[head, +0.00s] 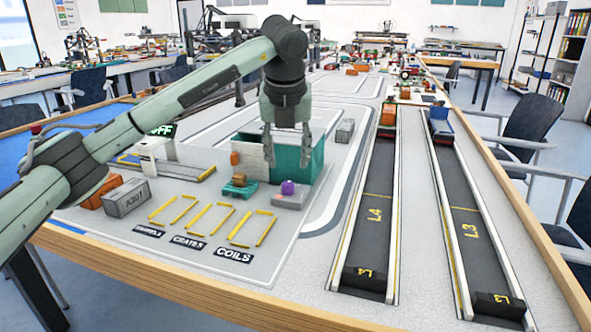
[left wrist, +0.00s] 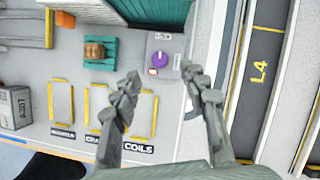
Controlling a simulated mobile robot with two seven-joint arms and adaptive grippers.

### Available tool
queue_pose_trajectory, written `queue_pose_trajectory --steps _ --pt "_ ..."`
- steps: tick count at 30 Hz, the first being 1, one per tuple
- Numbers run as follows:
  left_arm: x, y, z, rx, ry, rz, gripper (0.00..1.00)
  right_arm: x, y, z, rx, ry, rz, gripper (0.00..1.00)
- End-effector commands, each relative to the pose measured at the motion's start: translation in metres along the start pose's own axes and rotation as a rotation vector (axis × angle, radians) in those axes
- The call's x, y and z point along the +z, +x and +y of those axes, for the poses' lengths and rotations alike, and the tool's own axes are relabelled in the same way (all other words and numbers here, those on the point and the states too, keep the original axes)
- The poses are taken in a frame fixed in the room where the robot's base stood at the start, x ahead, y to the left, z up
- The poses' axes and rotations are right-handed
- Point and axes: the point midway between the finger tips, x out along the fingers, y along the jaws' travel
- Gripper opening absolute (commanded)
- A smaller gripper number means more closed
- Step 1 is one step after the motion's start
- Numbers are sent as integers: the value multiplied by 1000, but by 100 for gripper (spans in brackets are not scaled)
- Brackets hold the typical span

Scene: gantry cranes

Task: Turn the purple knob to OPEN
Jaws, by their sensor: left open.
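The purple knob (head: 288,187) sits on a small grey base (head: 287,200) in front of the teal container (head: 300,160). In the left wrist view the knob (left wrist: 158,57) shows from above, with a small red-and-white mark beside it. Lettering on the base is too small to read surely. My left gripper (head: 287,150) is open and points down above the knob. Its fingers (left wrist: 159,76) are spread on either side of the knob's line in the left wrist view, apart from it and empty. My right gripper is in neither view.
A teal pallet with a brown load (head: 239,186) stands close left of the knob. Yellow-marked bays lie in front, with a grey A307 box (head: 125,198) farther left. The L4 lane (head: 371,215) and L3 lane (head: 468,220) run along the right.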

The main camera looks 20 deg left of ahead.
Motion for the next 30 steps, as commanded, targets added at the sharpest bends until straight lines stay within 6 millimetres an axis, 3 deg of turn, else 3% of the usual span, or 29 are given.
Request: queue_pose_trajectory --steps 15,26,30 --pt "-1 70 0 1 -1 3 44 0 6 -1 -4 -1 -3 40" --pt "0 77 0 1 0 1 44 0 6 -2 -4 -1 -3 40" --pt "0 76 0 1 0 1 28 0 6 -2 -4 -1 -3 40"
